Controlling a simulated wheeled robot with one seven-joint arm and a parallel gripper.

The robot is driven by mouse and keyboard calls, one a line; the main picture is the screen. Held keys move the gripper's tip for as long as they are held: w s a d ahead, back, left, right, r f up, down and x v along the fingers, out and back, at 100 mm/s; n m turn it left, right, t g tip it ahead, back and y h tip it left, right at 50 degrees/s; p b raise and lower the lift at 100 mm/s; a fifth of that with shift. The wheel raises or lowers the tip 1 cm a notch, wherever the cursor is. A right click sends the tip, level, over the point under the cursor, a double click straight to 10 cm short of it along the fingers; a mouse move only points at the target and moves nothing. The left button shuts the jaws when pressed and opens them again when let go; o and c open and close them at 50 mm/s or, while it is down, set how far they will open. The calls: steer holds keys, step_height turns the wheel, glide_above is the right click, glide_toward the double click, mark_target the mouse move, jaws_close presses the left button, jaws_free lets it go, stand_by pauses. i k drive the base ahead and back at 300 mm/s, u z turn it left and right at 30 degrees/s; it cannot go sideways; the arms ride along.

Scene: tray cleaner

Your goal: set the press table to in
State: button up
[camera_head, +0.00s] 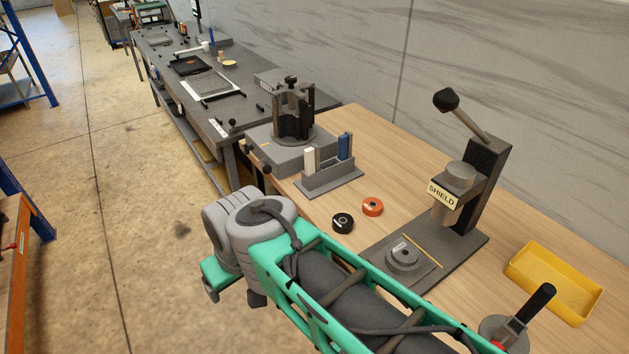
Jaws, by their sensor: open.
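The lever press (482,185) stands on the wooden bench at the right, with a black-knobbed lever raised at its top and a SHIELD sign on its front. Its press table (403,258) is a grey plate with a round stepped fixture, at the front-left of the press base. The fixture sits forward of the ram (443,213), not under it. A yellow line lies on the base beside it. My gripper (234,294) hangs over the floor left of the bench, well apart from the press. It is open and empty; my wrist partly hides it.
A black ring (343,223) and an orange ring (372,206) lie left of the press. A grey holder (331,182) with white and blue pieces stands behind them. A yellow tray (553,283) and a black-handled clamp (518,322) are at the right. My arm crosses the bench's front edge.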

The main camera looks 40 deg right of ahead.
mark_target(383, 259)
steer(key=z, duration=2)
